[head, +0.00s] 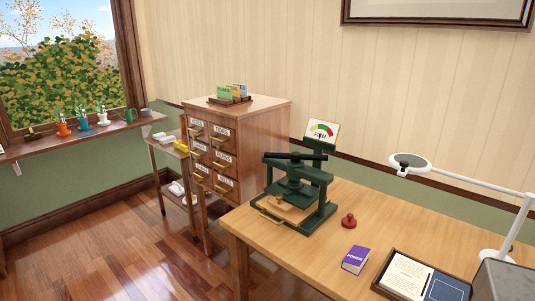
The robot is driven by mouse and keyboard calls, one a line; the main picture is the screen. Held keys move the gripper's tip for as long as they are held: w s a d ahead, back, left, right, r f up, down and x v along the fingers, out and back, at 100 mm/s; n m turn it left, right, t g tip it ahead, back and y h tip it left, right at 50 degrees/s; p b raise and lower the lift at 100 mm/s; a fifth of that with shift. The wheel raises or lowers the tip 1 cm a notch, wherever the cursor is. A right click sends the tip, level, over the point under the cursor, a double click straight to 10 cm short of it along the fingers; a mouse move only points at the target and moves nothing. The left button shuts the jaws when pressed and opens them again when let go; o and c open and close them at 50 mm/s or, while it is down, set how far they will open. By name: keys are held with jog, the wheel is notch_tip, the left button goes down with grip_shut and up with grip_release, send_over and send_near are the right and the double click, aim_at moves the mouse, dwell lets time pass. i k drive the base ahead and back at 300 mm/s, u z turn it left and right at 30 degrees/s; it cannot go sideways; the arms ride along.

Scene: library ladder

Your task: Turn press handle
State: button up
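A dark green book press (318,205) stands on the wooden table near its back left corner. Its black bar handle (296,157) lies across the top, running roughly left to right in the picture. A light brown item (290,200) shows under the press plate, partly hidden by the frame. A brass pull (269,215) is at the front of the press base. A gauge card (322,130) with a green, yellow and red dial stands behind the handle; its small lettering is hard to read. My gripper is not in view.
The table (290,255) also holds a red knobbed stamp (349,221), a purple book (356,260), a dark tray (386,292) with papers and a white magnifier lamp (408,161). A wooden card cabinet (262,125) stands left of the table. Open floor (110,250) lies at left.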

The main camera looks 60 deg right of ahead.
aim_at(296, 157)
jog(key=z, duration=0.25)
jog(key=i, duration=1.25)
jog(key=z, duration=0.25)
